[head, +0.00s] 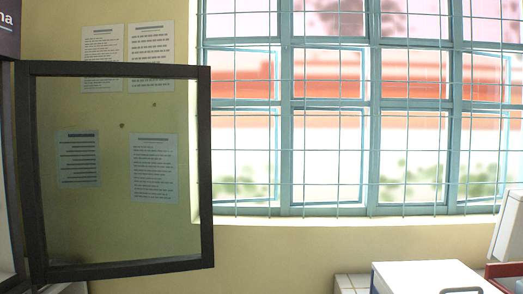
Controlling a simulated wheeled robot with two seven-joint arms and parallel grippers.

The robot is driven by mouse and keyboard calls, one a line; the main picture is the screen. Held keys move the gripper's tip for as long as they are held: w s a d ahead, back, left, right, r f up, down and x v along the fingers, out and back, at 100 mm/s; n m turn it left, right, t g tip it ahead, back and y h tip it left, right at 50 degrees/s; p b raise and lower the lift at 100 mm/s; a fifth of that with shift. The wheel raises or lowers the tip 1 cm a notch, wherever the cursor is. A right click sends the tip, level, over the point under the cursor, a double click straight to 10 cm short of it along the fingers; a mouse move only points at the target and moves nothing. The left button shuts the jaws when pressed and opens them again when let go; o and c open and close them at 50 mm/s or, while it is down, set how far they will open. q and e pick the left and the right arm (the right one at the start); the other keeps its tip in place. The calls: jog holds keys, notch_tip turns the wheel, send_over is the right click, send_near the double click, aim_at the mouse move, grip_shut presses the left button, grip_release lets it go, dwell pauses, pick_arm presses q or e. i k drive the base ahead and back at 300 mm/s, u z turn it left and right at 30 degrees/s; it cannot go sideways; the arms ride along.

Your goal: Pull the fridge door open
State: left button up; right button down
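The fridge door (120,170) is a dark-framed glass panel at the left of the head view. It stands swung open, away from the dark cabinet edge at the far left. Papers on the wall show through its glass. No handle can be made out on it. Neither of my grippers is in view, and nothing is seen touching the door.
A barred window (365,110) with blue frames fills the right of the wall. A white box-like unit with a dark handle (425,280) stands at the bottom right, beside a red-edged item (503,270).

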aim_at(77, 158)
jog(key=u, duration=0.15)
jog(key=i, duration=0.75)
jog(key=u, duration=0.55)
